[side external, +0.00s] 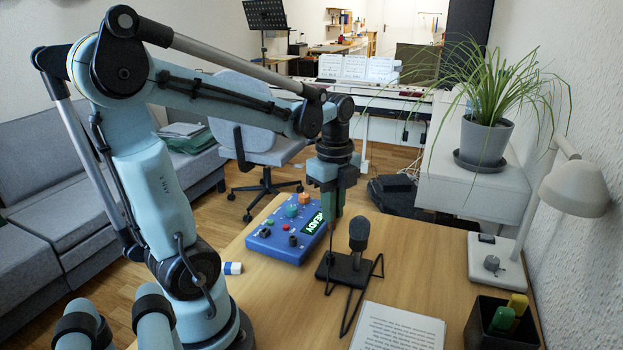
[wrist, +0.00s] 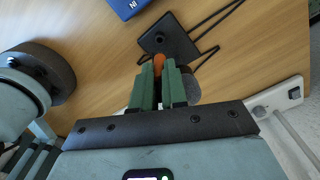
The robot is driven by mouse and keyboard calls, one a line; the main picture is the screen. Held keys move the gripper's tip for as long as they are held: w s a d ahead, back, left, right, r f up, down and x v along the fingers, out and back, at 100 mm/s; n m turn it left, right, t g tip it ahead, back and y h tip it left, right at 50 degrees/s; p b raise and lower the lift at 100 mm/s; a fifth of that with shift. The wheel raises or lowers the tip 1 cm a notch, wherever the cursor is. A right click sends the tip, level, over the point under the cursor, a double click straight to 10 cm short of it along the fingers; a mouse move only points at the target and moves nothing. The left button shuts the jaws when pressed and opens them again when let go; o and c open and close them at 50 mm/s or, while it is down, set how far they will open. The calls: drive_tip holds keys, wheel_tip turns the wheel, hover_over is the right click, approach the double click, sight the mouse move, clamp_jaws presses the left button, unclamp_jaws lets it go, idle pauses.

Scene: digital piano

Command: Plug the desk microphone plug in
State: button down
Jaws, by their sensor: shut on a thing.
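The desk microphone (side external: 358,236) stands upright on its black base (side external: 345,270). In the wrist view the base (wrist: 168,42) lies just beyond my fingers, with a small round feature on top. My gripper (side external: 332,222) points down just left of the microphone head, above the base. In the wrist view my gripper (wrist: 163,72) is shut on an orange piece (wrist: 158,63), which looks like the microphone plug. The dark microphone head (wrist: 188,88) is partly hidden beside the fingers. A thin dark part reaches down below my gripper; whether it touches the base I cannot tell.
A black cable (side external: 360,293) loops around the base on the table. A blue panel (side external: 288,230) with knobs and a READY display lies behind to the left. Printed sheets (side external: 398,330), a pen holder (side external: 500,325) and a lamp (side external: 575,188) stand right.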

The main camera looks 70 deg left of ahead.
sight(332, 228)
drive_tip(key=shift+f, duration=2.05)
drive_tip(key=shift+f, duration=1.5)
drive_tip(key=c, duration=1.1)
unclamp_jaws()
drive_tip(key=shift+r, duration=0.1)
drive_tip(key=shift+r, duration=2.4)
